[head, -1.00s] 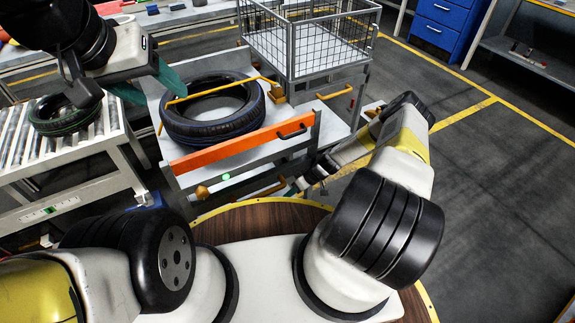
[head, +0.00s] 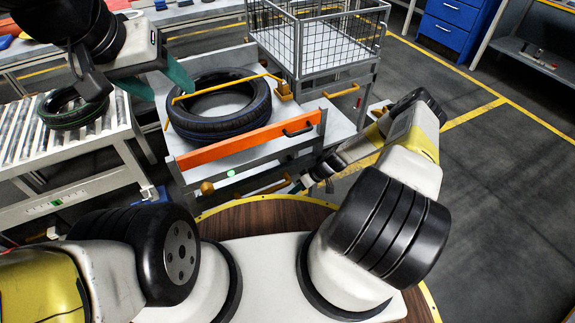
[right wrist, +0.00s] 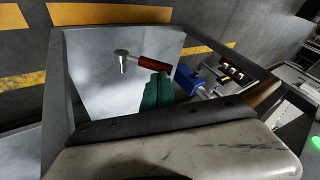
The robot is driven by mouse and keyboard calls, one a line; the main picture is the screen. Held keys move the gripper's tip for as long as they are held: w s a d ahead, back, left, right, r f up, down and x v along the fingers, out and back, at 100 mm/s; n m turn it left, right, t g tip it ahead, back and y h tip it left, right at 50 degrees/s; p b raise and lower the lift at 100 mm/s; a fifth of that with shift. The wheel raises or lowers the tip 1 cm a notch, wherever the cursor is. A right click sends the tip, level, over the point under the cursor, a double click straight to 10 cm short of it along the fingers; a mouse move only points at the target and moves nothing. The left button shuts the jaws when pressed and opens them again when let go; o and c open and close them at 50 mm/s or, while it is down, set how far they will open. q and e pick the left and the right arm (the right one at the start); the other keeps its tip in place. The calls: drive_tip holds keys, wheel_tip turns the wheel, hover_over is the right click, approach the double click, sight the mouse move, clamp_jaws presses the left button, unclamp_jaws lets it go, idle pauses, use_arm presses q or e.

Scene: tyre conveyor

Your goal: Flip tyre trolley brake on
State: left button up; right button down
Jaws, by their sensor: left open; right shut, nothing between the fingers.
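The tyre trolley (head: 245,151) has an orange front bar and carries a black tyre (head: 213,126). In the right wrist view, a short red handle with a round metal end (right wrist: 150,63) lies against a pale grey panel. I cannot tell whether this is the brake. My right gripper (head: 303,185) is low by the trolley's front right. Its teal fingers are shut and empty in the right wrist view (right wrist: 157,90), their tips just below and right of the red handle, contact unclear. My left gripper (head: 157,84) is open and empty, left of the tyre.
A roller conveyor (head: 90,177) with a smaller tyre (head: 72,109) stands at the left. A wire cage (head: 330,45) is behind the trolley. A green light (head: 231,173) glows on the trolley's front. The floor at the right is clear.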

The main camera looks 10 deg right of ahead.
drive_tip(key=v, duration=0.6)
drive_tip(key=shift+d+r, duration=0.1)
